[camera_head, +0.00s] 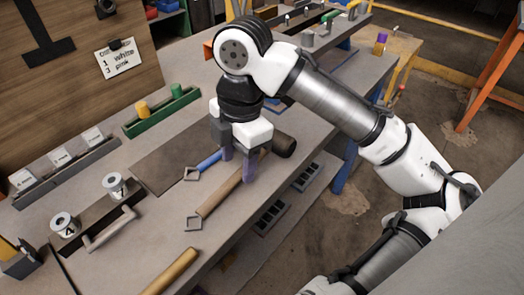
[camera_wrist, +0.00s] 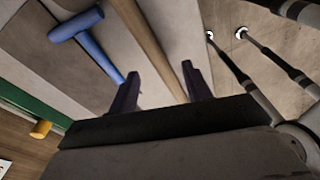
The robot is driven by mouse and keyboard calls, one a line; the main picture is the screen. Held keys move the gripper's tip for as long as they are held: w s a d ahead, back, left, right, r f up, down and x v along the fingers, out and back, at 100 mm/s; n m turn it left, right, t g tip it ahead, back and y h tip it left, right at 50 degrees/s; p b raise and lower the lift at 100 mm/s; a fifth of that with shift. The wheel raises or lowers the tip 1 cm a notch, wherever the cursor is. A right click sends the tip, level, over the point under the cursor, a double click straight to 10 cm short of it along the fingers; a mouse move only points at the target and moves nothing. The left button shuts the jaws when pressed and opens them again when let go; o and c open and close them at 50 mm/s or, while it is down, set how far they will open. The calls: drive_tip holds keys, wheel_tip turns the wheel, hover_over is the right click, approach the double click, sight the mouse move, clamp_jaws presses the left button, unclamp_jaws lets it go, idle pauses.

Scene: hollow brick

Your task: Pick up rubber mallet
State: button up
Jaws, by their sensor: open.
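The rubber mallet has a dark cylindrical head (camera_head: 285,145) and a long wooden handle (camera_head: 216,199). It lies on the grey workbench (camera_head: 172,235) in the head view. In the wrist view its pale wooden handle (camera_wrist: 148,42) runs between my fingers; the dark head is not seen there. My gripper (camera_head: 238,169) points down over the handle, open, with one finger on each side of it. The gripper also shows in the wrist view (camera_wrist: 160,76). Whether the fingers touch the handle cannot be told.
A blue T-shaped tool (camera_wrist: 85,35) lies close beside the mallet; its blue part shows in the head view (camera_head: 209,161). Another wooden handle (camera_head: 172,271) lies near the front edge. Two spools (camera_head: 115,186) and a green tray (camera_head: 160,117) stand to the left.

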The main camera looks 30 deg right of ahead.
sight(239, 173)
wheel_tip(239, 173, down, 3)
drive_tip(key=shift+s+f, duration=0.1)
drive_tip(key=shift+c, duration=0.3)
